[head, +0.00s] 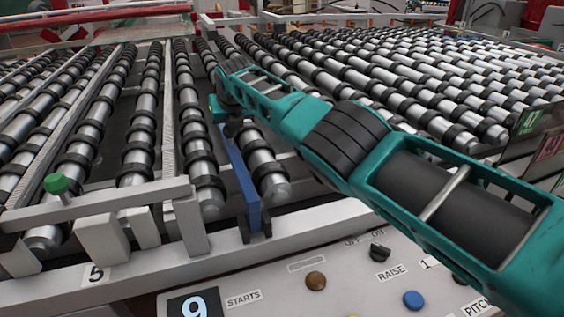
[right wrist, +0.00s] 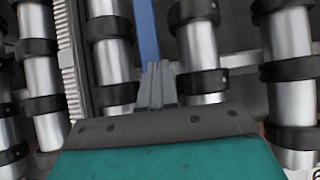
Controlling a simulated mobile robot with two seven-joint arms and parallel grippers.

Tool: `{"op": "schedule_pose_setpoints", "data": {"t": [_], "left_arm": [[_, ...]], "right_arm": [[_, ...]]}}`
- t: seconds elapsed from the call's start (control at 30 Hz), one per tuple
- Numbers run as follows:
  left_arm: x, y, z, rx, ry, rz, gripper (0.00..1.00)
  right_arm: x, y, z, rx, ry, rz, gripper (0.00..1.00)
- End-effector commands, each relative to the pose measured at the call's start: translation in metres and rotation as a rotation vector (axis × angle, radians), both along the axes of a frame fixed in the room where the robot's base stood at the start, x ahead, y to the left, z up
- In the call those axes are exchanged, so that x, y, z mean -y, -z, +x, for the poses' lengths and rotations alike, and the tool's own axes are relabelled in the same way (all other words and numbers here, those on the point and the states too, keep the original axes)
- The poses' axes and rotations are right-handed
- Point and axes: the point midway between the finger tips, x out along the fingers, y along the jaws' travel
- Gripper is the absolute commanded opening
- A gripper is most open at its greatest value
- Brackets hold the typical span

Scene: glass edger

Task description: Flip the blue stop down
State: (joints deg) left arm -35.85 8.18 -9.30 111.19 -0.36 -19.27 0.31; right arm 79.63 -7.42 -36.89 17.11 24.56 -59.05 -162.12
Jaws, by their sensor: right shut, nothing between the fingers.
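The blue stop (head: 244,178) is a narrow blue bar in the head view. Its near end sits in a bracket at the front rail, and it runs away from there between two rollers. My right gripper (head: 232,129) is at the bar's far end, fingers pointing down and closed, with nothing held. In the right wrist view the closed fingertips (right wrist: 157,72) overlap the blue bar (right wrist: 148,30), which extends beyond them. I cannot tell whether they touch it. The bar's far end is partly hidden by my gripper in the head view. My left gripper is not in view.
Rows of black-ringed rollers (head: 140,140) lie on both sides. A grey front rail (head: 320,217) and a control panel (head: 345,275) with knobs are nearer. A green knob (head: 57,184) on a grey bracket stands at the left.

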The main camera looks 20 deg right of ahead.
Motion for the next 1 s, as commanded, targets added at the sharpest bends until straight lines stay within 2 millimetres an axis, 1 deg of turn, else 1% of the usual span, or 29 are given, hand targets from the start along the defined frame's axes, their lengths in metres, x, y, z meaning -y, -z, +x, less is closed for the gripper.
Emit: {"op": "schedule_pose_setpoints", "data": {"t": [0.03, 0.23, 0.37, 0.57, 0.77, 1.0], "left_arm": [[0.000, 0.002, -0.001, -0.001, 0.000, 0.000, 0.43], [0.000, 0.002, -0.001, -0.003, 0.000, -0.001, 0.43], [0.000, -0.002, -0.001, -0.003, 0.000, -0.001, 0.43], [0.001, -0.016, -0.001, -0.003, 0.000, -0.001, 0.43], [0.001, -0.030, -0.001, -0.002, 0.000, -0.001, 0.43], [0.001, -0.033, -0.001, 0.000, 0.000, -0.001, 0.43]], "right_arm": [[0.001, 0.016, -0.005, -0.031, 0.004, -0.002, 0.00], [0.001, 0.016, -0.005, -0.032, 0.005, -0.001, 0.00], [0.002, 0.013, -0.006, -0.033, 0.006, -0.001, 0.00], [0.002, 0.001, -0.011, -0.028, 0.005, 0.001, 0.00], [0.002, -0.012, -0.020, -0.023, 0.002, -0.002, 0.00], [0.002, -0.031, -0.034, -0.018, 0.001, -0.001, 0.00]]}}
